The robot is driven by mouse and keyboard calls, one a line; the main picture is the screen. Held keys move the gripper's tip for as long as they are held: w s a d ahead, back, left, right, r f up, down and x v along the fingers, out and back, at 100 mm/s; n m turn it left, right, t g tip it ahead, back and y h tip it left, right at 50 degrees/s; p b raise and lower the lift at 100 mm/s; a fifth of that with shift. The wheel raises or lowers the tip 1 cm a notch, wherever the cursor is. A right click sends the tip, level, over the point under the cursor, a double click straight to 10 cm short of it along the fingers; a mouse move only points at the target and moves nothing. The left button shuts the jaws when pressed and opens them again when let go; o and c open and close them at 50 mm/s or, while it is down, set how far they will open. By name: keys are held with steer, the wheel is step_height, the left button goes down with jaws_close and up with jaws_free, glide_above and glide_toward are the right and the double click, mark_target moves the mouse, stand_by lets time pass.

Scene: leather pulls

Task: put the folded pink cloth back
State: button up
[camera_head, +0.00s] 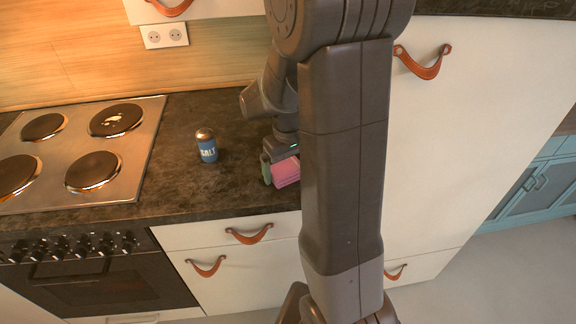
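The folded pink cloth (287,173) is at the dark countertop, right of the salt shaker and partly hidden behind my arm. My gripper (277,171) is at the cloth, with its palm just above it and one greenish-grey finger against or beside its left side. The other finger is hidden, so I cannot tell whether the gripper is closed on the cloth. I also cannot tell whether the cloth rests on the counter or is slightly raised.
A blue salt shaker (207,146) stands upright on the counter (190,185), left of my gripper. A hob (125,150) with several plates is further left. Drawers with leather pulls (249,234) are below. A tall white cabinet front (455,130) is at the right.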

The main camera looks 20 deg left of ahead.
mark_target(288, 166)
step_height(288, 166, up, 12)
steer(key=shift+r+p, duration=0.2)
steer(key=shift+p, duration=0.1)
stand_by(0.5)
